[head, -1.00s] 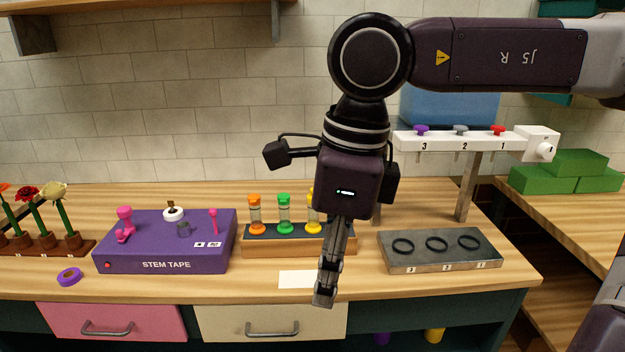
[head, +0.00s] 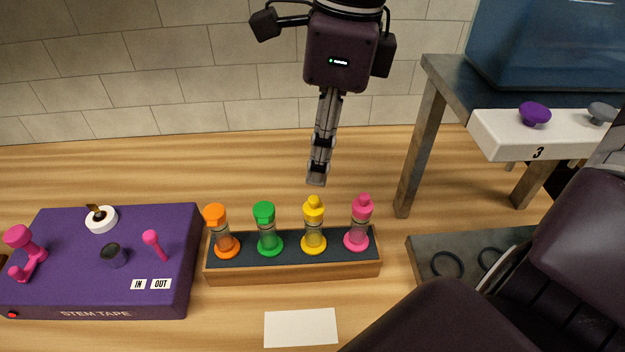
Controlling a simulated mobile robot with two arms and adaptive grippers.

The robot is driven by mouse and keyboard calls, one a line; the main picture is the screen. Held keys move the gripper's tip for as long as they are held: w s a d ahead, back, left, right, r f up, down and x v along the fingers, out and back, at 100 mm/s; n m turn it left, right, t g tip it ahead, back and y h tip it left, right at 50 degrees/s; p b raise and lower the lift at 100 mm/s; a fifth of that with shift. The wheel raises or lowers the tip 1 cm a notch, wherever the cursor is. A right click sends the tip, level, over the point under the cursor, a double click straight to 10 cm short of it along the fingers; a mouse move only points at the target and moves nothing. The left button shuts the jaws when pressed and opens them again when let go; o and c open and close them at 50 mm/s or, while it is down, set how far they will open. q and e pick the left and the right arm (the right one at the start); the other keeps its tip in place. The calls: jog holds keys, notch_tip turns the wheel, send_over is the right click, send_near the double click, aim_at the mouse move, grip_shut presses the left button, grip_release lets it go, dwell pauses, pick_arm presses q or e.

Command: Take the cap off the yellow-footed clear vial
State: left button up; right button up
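The yellow-footed clear vial (head: 313,232) stands upright in a wooden rack (head: 290,273) with a dark top. Its yellow cap (head: 314,211) is on and has a small knob on top. My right gripper (head: 316,181) points down, with its fingertips just above the yellow cap in the picture and apart from it. Its fingers show edge-on as one narrow column, so their opening is hidden, and nothing shows held in them. My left gripper is not in view.
Orange (head: 220,229), green (head: 266,229) and pink (head: 359,222) capped vials share the rack. A purple stem tape box (head: 90,285) stands left and a white card (head: 300,327) lies in front. A metal-legged stand (head: 422,140) and a grey ring tray (head: 425,250) are right.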

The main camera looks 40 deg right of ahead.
aim_at(314, 198)
jog(key=f, duration=0.2)
jog(key=f+p, duration=0.1)
jog(key=f, duration=0.1)
jog(key=a+f, duration=0.1)
jog(key=f, duration=0.2)
jog(key=shift+f, duration=0.1)
jog(key=c, duration=0.8)
